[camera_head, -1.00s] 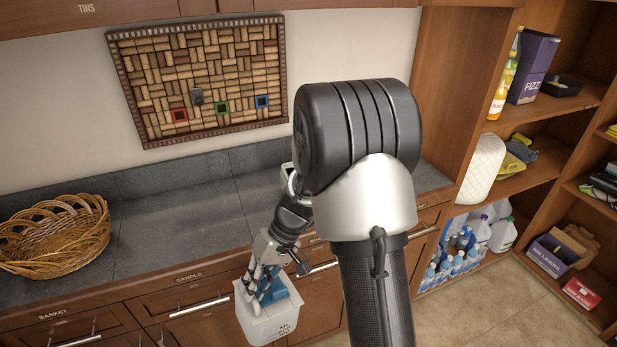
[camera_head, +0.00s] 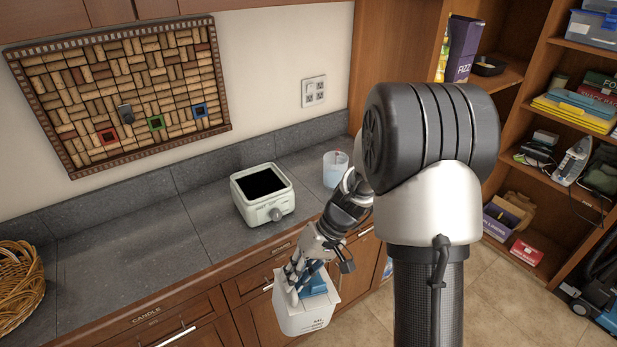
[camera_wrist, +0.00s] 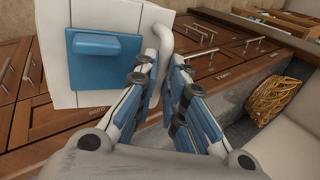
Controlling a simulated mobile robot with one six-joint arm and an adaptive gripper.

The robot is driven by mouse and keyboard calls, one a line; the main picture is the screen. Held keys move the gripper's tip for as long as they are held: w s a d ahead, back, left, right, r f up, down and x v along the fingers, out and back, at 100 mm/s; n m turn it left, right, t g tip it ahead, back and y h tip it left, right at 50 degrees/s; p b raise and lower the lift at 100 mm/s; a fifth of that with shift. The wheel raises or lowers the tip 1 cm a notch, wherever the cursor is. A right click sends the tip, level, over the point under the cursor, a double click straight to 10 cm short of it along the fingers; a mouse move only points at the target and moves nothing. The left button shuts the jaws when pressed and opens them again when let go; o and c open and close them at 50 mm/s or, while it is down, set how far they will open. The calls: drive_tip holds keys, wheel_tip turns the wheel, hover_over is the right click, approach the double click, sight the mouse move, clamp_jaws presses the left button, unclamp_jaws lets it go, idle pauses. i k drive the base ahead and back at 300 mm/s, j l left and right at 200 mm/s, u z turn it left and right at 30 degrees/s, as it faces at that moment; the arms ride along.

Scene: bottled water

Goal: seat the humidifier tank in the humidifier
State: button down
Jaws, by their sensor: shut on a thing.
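The humidifier (camera_head: 247,213) is a white box-shaped base with a dark open top and a front knob. It stands on the grey counter, left of my arm. The humidifier tank (camera_head: 303,318) is a pale container with a blue cap, which also shows in the wrist view (camera_wrist: 85,85). My gripper (camera_head: 293,284) is shut on the tank near its blue cap. In the wrist view the fingers (camera_wrist: 168,62) close around a white handle loop at the tank's side. The tank hangs in front of the cabinet fronts, in front of and below the humidifier, apart from it.
A clear cup (camera_head: 335,172) stands on the counter (camera_head: 120,245) behind my wrist. A wicker basket (camera_head: 18,285) is at the far left. The counter between basket and humidifier is clear. Open shelves (camera_head: 530,120) stand at the right, and a blue vacuum (camera_head: 608,312) is on the floor.

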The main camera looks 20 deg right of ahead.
sight(256, 191)
drive_tip(key=z, duration=1.2)
drive_tip(key=i+j, duration=0.45)
